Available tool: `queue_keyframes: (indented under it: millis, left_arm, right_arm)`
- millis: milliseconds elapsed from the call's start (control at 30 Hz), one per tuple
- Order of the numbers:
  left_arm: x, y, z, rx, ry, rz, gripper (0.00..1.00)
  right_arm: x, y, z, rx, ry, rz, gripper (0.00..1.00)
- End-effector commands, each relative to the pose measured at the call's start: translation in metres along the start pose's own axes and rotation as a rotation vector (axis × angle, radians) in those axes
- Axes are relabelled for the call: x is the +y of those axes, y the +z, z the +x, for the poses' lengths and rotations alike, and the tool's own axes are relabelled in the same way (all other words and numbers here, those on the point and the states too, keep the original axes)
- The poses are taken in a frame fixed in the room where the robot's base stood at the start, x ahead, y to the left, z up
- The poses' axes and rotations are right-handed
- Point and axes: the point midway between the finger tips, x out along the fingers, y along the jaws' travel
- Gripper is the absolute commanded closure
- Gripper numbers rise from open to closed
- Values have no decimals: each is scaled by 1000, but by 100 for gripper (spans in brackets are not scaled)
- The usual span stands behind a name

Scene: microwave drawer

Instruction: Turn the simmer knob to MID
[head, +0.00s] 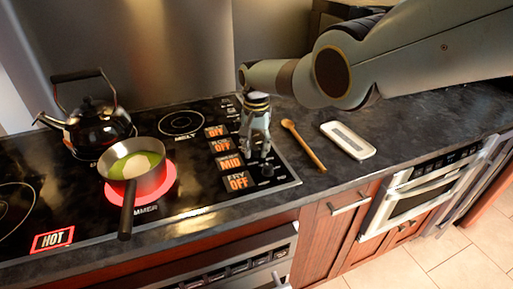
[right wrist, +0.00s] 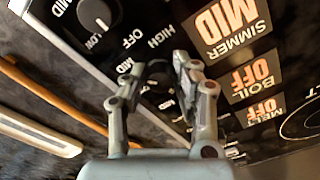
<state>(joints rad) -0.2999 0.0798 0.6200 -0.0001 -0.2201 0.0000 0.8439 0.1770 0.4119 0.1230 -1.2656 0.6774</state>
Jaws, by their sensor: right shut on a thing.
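My right gripper (head: 256,153) reaches down over the knob column at the right side of the cooktop (head: 190,205). In the right wrist view its fingers (right wrist: 158,70) are closed around a dark knob (right wrist: 160,76), the one beside the simmer display, with HIGH, OFF and MID printed around it. The fingers hide most of it, so its pointer cannot be read. The simmer display (right wrist: 225,25) reads MID; it also reads MID in the head view (head: 229,163). My left gripper is out of view.
A saucepan (head: 134,168) with green contents sits on the glowing simmer burner. A black kettle (head: 98,126) stands behind it. The fry knob (right wrist: 95,14) is close to the gripper. A wooden spoon (head: 304,146) and a white spoon rest (head: 348,140) lie on the counter at right.

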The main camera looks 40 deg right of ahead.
Motion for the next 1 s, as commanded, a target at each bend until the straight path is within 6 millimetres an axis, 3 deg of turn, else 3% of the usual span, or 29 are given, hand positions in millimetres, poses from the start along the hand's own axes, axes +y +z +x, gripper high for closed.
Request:
queue_keyframes:
  millis: [33,67,233,667,833,1000]
  left_arm:
    - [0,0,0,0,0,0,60]
    - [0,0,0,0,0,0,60]
    - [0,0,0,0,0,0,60]
    - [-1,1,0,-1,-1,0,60]
    - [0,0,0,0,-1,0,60]
    - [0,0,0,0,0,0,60]
  right_arm:
    - [-1,-1,-1,3,-2,0,100]
    - [-1,-1,-1,3,-2,0,69]
    - [0,-1,-1,2,-1,0,49]
    - [-1,-2,-9,3,-2,-1,49]
    - [0,-1,-30,5,-3,0,49]
    - [-1,-2,-69,6,-5,-2,49]
